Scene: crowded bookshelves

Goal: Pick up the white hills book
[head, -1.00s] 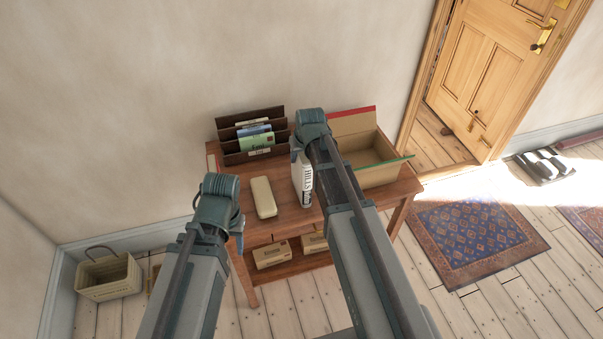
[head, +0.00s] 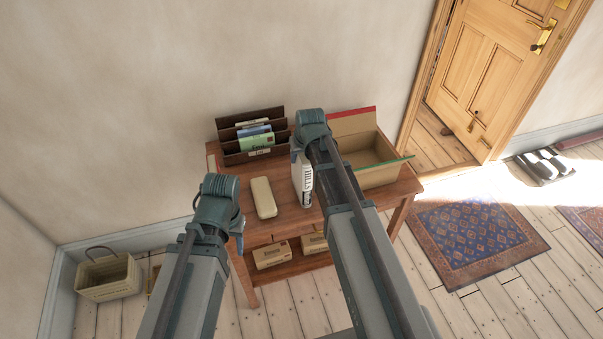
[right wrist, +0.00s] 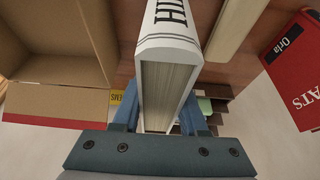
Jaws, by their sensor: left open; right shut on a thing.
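The white hills book (head: 307,182) stands upright at the middle of the wooden table, its lettered spine facing me in the head view. My right gripper is shut on it; the arm hides most of that gripper in the head view. In the right wrist view, the blue fingers (right wrist: 160,118) lie on both sides of the white book (right wrist: 170,45), with its page edges between them. Whether its base touches the table is unclear. My left gripper (head: 238,226) is open and empty at the table's front left, partly hidden by its wrist.
A cream case (head: 263,198) lies left of the book. A dark brown file rack (head: 233,142) stands behind. An open cardboard box (head: 378,176) is to the right; it also shows close in the right wrist view (right wrist: 60,100). A red book (right wrist: 292,70) is at the right there.

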